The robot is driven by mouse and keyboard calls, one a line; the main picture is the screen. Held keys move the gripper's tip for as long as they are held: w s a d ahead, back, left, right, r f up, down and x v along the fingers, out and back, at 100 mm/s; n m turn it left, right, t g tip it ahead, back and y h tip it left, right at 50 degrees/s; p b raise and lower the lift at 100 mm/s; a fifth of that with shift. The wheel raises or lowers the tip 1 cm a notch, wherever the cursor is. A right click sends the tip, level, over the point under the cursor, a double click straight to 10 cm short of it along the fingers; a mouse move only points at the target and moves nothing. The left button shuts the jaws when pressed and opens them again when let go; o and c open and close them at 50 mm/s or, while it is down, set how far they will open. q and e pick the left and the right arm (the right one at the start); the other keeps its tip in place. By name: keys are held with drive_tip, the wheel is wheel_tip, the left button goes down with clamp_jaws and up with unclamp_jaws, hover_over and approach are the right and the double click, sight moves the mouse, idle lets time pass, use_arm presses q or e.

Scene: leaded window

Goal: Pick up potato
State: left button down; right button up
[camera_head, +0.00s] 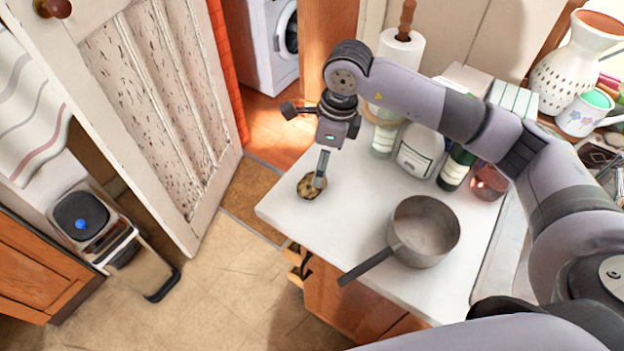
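The potato (308,188) is a small brown, patchy, rounded thing lying on the white countertop near its left corner. My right arm comes in from the right, and its gripper (319,183) points down at the potato. The fingertips overlap the potato's right side in this view and hide part of it. The fingers are seen edge-on, so I cannot tell whether they are around it or shut on it. The potato appears to rest on the counter. My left gripper is not in view.
A grey saucepan (424,232) stands on the counter, its handle pointing lower left. Several bottles, including a white jug (420,150), and a paper towel roll (401,47) stand behind. The counter between potato and saucepan is clear. A trash bin (82,216) stands on the floor at left.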

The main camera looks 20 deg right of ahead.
drive_tip(key=f, duration=0.3)
drive_tip(key=f+p, duration=0.1)
drive_tip(key=shift+w+a+f, duration=0.2)
drive_tip(key=shift+a+f, duration=0.1)
drive_tip(key=shift+f, duration=0.05)
drive_tip(key=f+p, duration=0.1)
drive_tip(key=w+f+p, duration=0.1)
drive_tip(key=f, duration=0.1)
drive_tip(key=a+f+p, duration=0.1)
drive_tip(key=shift+w+f, duration=0.2)
drive_tip(key=shift+f, duration=0.4)
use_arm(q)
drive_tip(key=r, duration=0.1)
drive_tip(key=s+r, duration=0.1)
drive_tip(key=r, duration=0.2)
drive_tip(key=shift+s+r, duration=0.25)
use_arm(e)
drive_tip(key=c, duration=1.3)
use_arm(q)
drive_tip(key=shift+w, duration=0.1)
use_arm(e)
drive_tip(key=shift+r, duration=0.1)
